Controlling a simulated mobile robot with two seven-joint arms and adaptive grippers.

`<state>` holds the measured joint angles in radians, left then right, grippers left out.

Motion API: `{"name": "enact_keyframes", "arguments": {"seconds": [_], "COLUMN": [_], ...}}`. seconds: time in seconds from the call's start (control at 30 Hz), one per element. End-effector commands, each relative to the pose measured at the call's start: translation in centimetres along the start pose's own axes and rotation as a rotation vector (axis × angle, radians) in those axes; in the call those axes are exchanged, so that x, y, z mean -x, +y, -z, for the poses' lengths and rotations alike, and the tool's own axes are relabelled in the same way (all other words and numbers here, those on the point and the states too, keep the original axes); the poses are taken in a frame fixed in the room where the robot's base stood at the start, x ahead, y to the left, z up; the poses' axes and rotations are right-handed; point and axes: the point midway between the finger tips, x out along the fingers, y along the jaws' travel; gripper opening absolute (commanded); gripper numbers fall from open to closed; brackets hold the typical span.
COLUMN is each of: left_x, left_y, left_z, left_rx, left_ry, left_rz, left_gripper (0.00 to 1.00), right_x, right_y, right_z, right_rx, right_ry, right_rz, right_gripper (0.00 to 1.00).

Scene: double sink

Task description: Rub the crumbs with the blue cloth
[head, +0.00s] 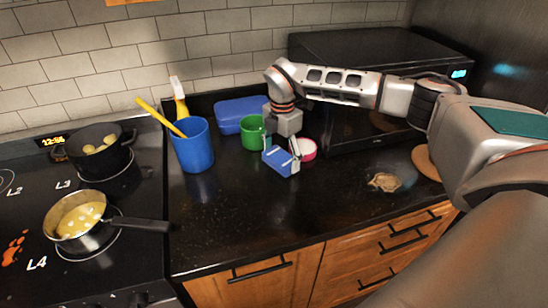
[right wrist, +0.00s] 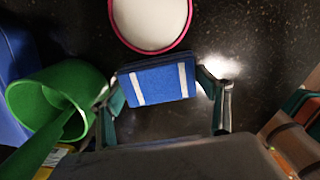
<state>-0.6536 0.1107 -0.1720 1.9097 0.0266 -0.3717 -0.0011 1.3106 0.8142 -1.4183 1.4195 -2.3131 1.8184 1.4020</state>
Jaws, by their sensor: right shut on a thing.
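The blue cloth (head: 279,160), a small folded block with white stripes, is between the fingers of my right gripper (head: 282,156). It also shows in the right wrist view (right wrist: 155,84), with a finger at each end, and the gripper is shut on it. The gripper is over the black counter, in front of the green cup; I cannot tell whether the cloth touches the counter. A light brown crumb-like patch (head: 384,182) lies on the counter to the right, apart from the cloth. My left gripper is not in view.
The green cup (head: 253,132) and a pink-rimmed white dish (head: 307,149) stand close to the cloth. A blue cup (head: 193,145) with a yellow utensil, a blue box (head: 240,115) and a black microwave (head: 370,85) are around. The front counter is clear; pots stand on the stove.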

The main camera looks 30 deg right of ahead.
Motion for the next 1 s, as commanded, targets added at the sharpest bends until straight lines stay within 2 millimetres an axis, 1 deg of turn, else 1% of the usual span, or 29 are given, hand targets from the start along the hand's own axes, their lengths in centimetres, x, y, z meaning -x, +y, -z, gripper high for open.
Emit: {"name": "enact_keyframes", "arguments": {"seconds": [0.03, 0.13, 0.53, 0.77, 1.0], "left_x": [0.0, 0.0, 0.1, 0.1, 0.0], "left_y": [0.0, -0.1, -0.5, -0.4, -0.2], "left_z": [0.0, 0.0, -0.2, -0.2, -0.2], "left_rx": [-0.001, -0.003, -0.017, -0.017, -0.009], "left_ry": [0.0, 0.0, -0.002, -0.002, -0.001], "left_rz": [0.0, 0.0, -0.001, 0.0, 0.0], "left_gripper": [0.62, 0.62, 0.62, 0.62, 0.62], "right_x": [-0.2, -0.1, 0.2, 0.1, 0.0], "right_y": [-0.3, -0.4, -2.1, -1.6, -0.8], "right_z": [-0.4, -0.5, 0.5, 1.4, 3.2], "right_rx": [-0.003, -0.002, -0.001, 0.0, 0.0], "right_ry": [-0.002, -0.001, 0.0, 0.0, 0.001], "right_rz": [0.004, 0.004, 0.003, 0.001, 0.0], "right_gripper": [0.54, 0.54, 0.54, 0.54, 0.54]}}
